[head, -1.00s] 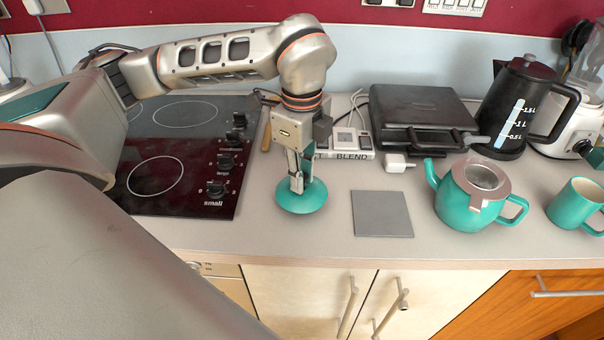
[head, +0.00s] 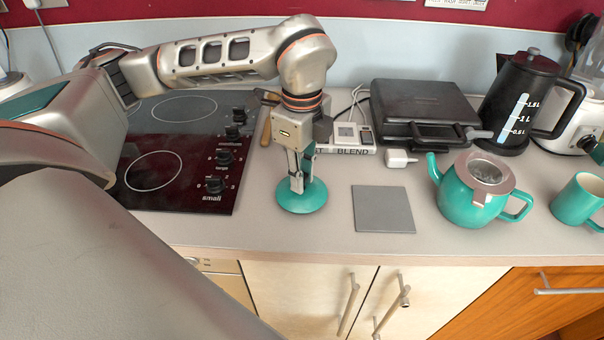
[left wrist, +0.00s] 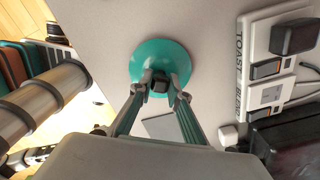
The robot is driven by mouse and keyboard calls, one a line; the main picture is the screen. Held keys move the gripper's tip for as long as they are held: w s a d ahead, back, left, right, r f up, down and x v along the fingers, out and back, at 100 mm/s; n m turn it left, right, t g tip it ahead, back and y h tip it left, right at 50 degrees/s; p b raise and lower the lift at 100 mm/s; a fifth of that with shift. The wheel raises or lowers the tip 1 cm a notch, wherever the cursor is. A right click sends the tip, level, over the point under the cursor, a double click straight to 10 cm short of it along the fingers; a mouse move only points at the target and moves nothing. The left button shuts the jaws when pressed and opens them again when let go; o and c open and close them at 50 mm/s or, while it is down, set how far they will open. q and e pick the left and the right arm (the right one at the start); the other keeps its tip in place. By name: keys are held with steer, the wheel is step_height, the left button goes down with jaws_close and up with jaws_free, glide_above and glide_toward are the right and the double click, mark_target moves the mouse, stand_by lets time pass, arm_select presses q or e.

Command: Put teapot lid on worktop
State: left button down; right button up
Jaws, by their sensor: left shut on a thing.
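The teal teapot lid (head: 302,199) is at the worktop (head: 330,240), between the hob and a grey square mat. It looks level and at or very close to the surface; I cannot tell whether it touches. My left gripper (head: 297,186) points down and is shut on the lid's dark knob. In the left wrist view the lid (left wrist: 158,62) shows as a round disc, with the fingertips of my left gripper (left wrist: 160,87) on either side of the knob. The teal teapot (head: 468,205) stands to the right, open at the top with a strainer in it. My right gripper is not in view.
The black hob (head: 180,175) with knobs lies left of the lid. The grey mat (head: 384,209) lies right of it. Behind are a socket panel (head: 350,137), a black toaster appliance (head: 420,110) and a kettle (head: 518,105). A teal mug (head: 577,200) stands far right.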

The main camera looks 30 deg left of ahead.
arm_select(q)
steer(key=shift+f, duration=0.2)
steer(key=c, duration=1.8)
jaws_free()
steer(key=shift+c, duration=0.2)
steer(key=c, duration=0.4)
steer(key=shift+r+p, duration=0.35)
steer(key=shift+r, duration=0.4)
